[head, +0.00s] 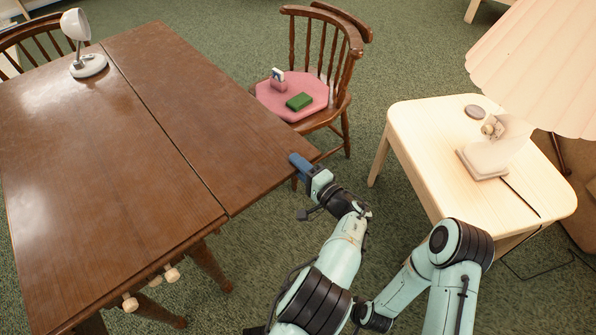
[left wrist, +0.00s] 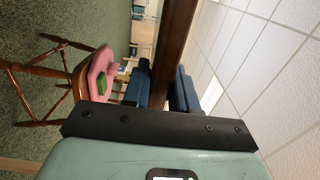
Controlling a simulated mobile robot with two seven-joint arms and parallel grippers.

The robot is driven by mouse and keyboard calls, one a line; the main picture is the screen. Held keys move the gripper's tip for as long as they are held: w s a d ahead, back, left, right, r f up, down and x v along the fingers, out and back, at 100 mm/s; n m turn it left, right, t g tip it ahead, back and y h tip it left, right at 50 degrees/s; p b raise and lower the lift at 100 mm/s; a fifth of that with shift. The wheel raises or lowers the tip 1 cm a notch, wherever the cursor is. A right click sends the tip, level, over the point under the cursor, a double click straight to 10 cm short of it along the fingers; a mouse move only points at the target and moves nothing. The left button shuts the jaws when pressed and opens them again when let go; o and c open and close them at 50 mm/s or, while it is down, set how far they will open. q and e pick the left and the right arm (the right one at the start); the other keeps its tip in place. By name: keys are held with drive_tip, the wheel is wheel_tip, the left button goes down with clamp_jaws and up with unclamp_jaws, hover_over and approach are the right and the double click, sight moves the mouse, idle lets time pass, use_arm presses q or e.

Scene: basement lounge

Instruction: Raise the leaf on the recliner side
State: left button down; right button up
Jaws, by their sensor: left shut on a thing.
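The brown wooden table (head: 110,150) has a leaf (head: 195,95) on its right, beyond a dark seam. The leaf looks about level with the main top. My left gripper (head: 303,165) is at the leaf's near right corner, shut on its edge. In the left wrist view, the dark leaf edge (left wrist: 176,40) runs between the two blue fingers (left wrist: 163,88). My right arm shows at the lower right of the head view, but its gripper is not in view. The leaf's underside is hidden in the head view.
A white lamp (head: 88,65) stands on the table's far end. Pale knobs (head: 130,302) stick out under the near edge. A wooden chair (head: 345,70) with a pink cushion (head: 310,87) stands beside the leaf. A pale side table (head: 430,130) is at right, with open floor between.

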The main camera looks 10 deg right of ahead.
use_arm(q)
drive_tip(key=shift+w+a+r, duration=0.1)
drive_tip(key=shift+r, duration=0.45)
use_arm(e)
drive_tip(key=shift+w+r, duration=0.1)
drive_tip(key=shift+w, duration=0.05)
use_arm(q)
drive_tip(key=c, duration=1)
unclamp_jaws()
drive_tip(key=shift+f, duration=0.15)
drive_tip(key=shift+f, duration=0.1)
